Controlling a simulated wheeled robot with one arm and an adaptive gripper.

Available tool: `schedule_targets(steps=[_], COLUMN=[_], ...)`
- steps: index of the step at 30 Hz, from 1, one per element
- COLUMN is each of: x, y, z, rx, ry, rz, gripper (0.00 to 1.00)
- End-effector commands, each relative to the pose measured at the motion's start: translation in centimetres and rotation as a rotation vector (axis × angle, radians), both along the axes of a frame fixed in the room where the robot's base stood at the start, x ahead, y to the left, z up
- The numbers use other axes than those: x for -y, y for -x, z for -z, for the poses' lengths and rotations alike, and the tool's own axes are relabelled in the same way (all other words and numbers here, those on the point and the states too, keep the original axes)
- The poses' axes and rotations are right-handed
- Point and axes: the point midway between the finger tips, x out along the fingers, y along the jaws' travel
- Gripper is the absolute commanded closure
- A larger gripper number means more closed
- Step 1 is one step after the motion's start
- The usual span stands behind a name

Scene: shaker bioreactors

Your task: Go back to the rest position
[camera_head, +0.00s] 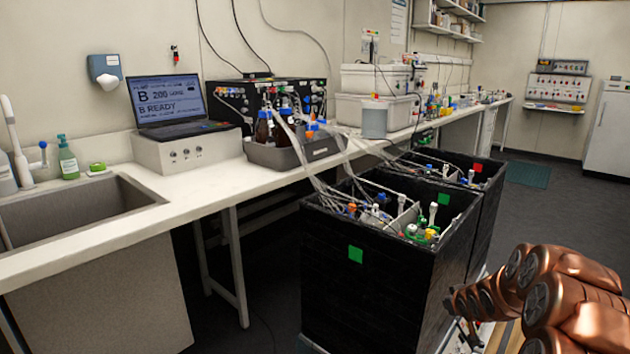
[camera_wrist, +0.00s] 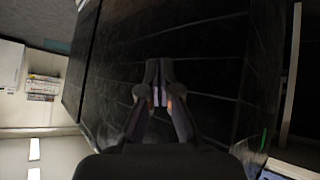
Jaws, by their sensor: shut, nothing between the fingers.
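My gripper (camera_wrist: 159,92) shows in the wrist view with its two fingers together, shut and empty. It faces the dark side wall of a black bioreactor box (camera_wrist: 200,50); I cannot tell the exact gap. In the head view my copper-coloured arm is at the lower right, beside the black boxes, and its gripper end is not clearly visible there. The near black box (camera_head: 375,285) has a green square on its front and tubes, caps and fittings in its open top. A second black box (camera_head: 488,195) stands behind it with a red square.
A long white bench (camera_head: 85,240) runs along the wall with a sink (camera_head: 75,212), a laptop (camera_head: 168,103) and a grey tray of bottles (camera_head: 262,155). Loose tubes (camera_head: 318,170) stretch from the bench to the boxes. Dark open floor (camera_head: 540,210) lies at the right, behind my arm.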

Motion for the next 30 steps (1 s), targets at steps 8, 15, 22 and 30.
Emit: schedule_targets(steps=[8, 15, 22, 30], x=[-3.9, -7.1, -10.0, -13.2], y=[5.5, 11.8, 18.9, 28.2], z=[-8.2, -13.7, -18.4, -23.6], rx=[-0.140, -0.276, -0.409, -0.567], ry=[-0.005, -0.013, -0.024, -0.045], rz=[0.036, 0.069, 0.097, 0.127], gripper=[1.00, 1.00, 1.00, 1.00])
